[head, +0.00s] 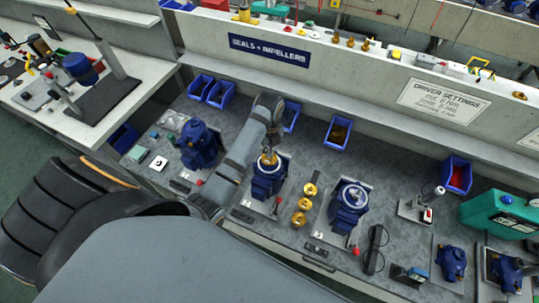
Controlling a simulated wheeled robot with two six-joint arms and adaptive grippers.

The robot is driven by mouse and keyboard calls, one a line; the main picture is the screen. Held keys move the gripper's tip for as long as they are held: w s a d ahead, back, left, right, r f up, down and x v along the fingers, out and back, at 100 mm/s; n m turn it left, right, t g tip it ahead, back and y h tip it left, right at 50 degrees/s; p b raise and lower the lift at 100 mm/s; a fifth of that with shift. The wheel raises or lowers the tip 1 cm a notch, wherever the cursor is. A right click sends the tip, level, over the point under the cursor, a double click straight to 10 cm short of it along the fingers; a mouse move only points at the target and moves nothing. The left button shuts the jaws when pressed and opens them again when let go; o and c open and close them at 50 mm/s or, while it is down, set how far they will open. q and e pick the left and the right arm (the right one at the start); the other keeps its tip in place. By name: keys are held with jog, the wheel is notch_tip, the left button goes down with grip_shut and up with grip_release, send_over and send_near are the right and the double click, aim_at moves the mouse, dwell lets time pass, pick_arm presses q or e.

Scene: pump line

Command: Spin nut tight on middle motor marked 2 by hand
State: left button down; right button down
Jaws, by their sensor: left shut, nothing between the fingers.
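The middle blue motor (266,187) stands on its plate on the grey bench in the head view, between two similar motors. My left gripper (269,155) is directly over its top, fingers pointing down and shut. Gold-coloured metal shows at the fingertips, but I cannot tell nut from fingers or whether they touch. The nut itself is too small and partly hidden to make out. The mark on the motor is too small to read. My right gripper is out of view.
A blue motor (199,148) stands to the left and another (349,206) to the right. Several brass parts (304,204) lie just right of the middle motor. Blue bins (338,133) line the back. A green case (497,217) sits at the right.

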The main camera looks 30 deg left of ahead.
pick_arm(q)
jog(key=m, duration=0.7)
jog(key=c, duration=2)
grip_release()
jog(key=shift+c, duration=0.2)
jog(key=o, duration=0.5)
jog(key=shift+w+f, duration=0.1)
jog(key=shift+r, duration=2.3)
